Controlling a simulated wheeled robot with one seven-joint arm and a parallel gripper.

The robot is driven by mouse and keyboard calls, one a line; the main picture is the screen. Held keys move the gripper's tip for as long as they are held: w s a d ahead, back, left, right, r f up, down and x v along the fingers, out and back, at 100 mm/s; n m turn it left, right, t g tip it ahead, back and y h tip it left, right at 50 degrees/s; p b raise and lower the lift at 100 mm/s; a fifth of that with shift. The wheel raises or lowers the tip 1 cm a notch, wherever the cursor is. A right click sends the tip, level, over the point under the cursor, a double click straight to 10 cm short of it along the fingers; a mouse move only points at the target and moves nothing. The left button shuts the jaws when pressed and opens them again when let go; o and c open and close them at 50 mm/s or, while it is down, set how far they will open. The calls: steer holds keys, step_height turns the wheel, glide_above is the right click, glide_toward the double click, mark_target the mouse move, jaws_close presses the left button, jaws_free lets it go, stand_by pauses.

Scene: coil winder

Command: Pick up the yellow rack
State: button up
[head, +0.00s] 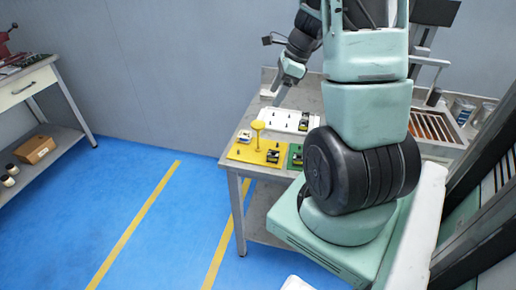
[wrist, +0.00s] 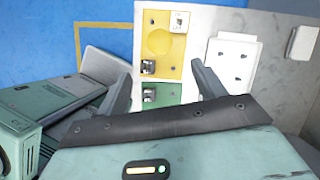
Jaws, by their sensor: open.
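The yellow rack (head: 245,152) lies flat at the near left corner of the grey table in the head view. A yellow round-topped post (head: 258,126) stands on it, with a small black part at its right end. In the wrist view the yellow rack (wrist: 155,62) lies beyond my fingertips, with a round yellow disc, a black part and a white part on it. My gripper (head: 279,92) is above the table's back left part. In the wrist view my gripper (wrist: 160,82) is open and empty, its fingers spread apart.
A green rack (head: 294,158) sits right beside the yellow one, partly hidden by my arm in the head view. A white rack (head: 283,115) lies behind. A slotted tray (head: 432,127) is at the right. Blue floor (head: 140,190) is clear at the left.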

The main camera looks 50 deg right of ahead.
mark_target(258, 138)
steer(key=b+x, duration=0.1)
steer(key=x, duration=1.5)
steer(key=shift+f, duration=0.1)
jaws_close()
